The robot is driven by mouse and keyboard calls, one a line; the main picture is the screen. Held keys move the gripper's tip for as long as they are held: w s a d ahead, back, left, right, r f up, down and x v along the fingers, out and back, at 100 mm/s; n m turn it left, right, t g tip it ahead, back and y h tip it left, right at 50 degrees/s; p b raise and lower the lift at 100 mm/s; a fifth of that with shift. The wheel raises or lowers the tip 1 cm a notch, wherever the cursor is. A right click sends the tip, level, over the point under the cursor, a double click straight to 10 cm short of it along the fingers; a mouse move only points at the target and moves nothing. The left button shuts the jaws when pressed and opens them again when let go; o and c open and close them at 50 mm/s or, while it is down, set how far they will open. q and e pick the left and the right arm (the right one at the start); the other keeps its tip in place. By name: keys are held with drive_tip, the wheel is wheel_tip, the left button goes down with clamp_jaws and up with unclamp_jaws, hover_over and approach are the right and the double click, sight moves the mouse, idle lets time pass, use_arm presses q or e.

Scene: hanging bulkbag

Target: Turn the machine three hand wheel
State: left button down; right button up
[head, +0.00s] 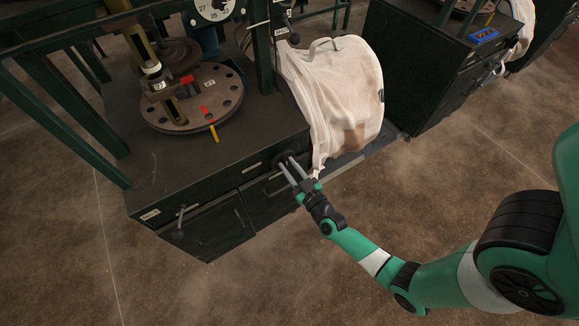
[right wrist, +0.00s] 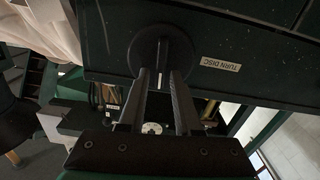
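A dark round hand wheel (head: 280,160) sits on the front face of the near machine's dark green cabinet. In the right wrist view the wheel (right wrist: 160,52) is a black disc with a hub, beside a "TURN DISC" label (right wrist: 220,64). My right gripper (head: 287,165) reaches to the wheel, with its two fingers apart. In the wrist view the right gripper's fingers (right wrist: 163,78) point at the wheel's hub, with a thin pale mark between them. I cannot tell whether they touch the wheel. My left gripper is not in view.
A round disc table (head: 190,112) with a red marker and yellow pointer stands on the cabinet top. A white bulk bag (head: 335,85) hangs close to the right gripper. A small crank handle (head: 180,215) is on the cabinet's left front. The floor in front is clear.

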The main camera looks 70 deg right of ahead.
clamp_jaws()
drive_tip(key=shift+d+m, duration=0.1)
drive_tip(key=shift+m, duration=0.4)
drive_tip(key=shift+o, duration=1.4)
unclamp_jaws()
